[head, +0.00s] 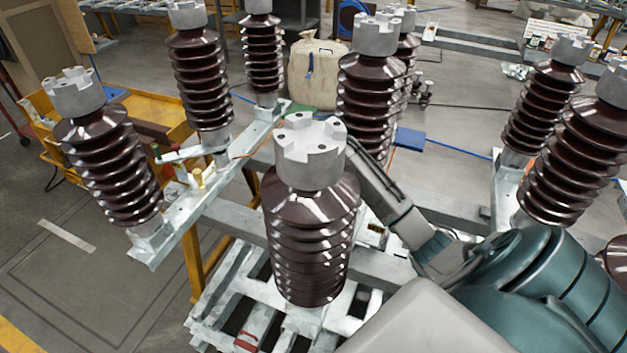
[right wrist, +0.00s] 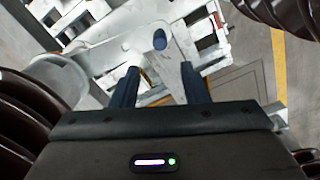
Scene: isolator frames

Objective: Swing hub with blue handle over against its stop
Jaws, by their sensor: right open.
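The blue handle (right wrist: 160,40) shows in the right wrist view as a short blue knob. It stands on a pale grey metal piece, which looks like the hub (right wrist: 158,62). My right gripper (right wrist: 160,70) is open, with its two dark fingers apart. The handle lies just beyond the fingertips, roughly in line with the gap; the fingers do not hold it. In the head view my right arm comes in from the right and its gripper is hidden behind the front insulator, and I cannot make out the handle. My left gripper is in no view.
A large brown ribbed insulator (head: 310,235) stands in the middle, close to my right arm. More insulators stand at left (head: 110,165) and right (head: 580,150) on galvanised beams. A yellow cart (head: 160,115) is at left. Open floor (head: 70,260) lies at lower left.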

